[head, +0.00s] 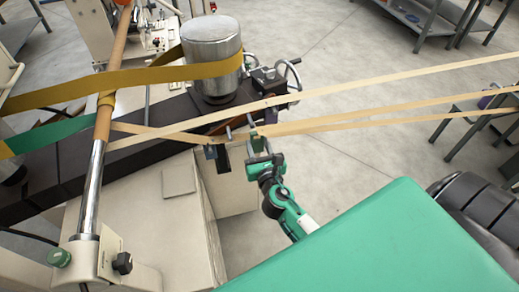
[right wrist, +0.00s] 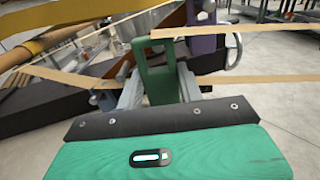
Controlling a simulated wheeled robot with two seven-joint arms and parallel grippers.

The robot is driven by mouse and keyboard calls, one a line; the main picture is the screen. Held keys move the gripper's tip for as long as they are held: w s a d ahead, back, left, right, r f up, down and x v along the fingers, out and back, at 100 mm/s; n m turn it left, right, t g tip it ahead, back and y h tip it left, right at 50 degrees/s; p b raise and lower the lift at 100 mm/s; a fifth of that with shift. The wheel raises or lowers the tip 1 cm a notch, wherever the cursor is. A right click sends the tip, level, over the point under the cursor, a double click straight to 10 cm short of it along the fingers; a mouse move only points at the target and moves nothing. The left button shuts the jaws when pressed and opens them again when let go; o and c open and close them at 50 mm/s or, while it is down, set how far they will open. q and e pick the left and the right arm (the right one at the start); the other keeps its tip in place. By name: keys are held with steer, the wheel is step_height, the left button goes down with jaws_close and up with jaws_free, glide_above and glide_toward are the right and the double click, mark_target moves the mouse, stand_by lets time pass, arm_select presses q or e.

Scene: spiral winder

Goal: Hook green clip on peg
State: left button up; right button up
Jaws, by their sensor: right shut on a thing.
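My right gripper (head: 259,150) reaches up from the lower right in the head view, at the front edge of the dark machine beam. It is shut on the green clip (head: 253,134), which also shows upright between the two grey fingers in the right wrist view (right wrist: 157,80). The clip is an upright green frame with an opening in it. Thin metal pegs (head: 229,133) stand by the tan strips, just left of and behind the clip. I cannot tell whether the clip touches a peg. My left gripper is out of view.
Tan strips (head: 400,75) stretch across to the right, close above my gripper. A metal cylinder (head: 211,60) with a brown belt stands behind, with a handwheel (head: 290,74) beside it. A chrome and tan roller (head: 92,185) is at left. Open floor (head: 350,150) lies to the right.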

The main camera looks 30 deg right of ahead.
steer(key=shift+x, duration=1.1)
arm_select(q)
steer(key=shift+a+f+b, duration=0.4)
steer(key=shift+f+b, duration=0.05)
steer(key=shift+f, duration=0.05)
arm_select(e)
steer(key=f+x, duration=0.1)
steer(key=x, duration=0.5)
steer(key=shift+w, duration=0.2)
steer(key=shift+f, duration=0.1)
steer(key=o, duration=1.1)
steer(key=shift+o, duration=0.2)
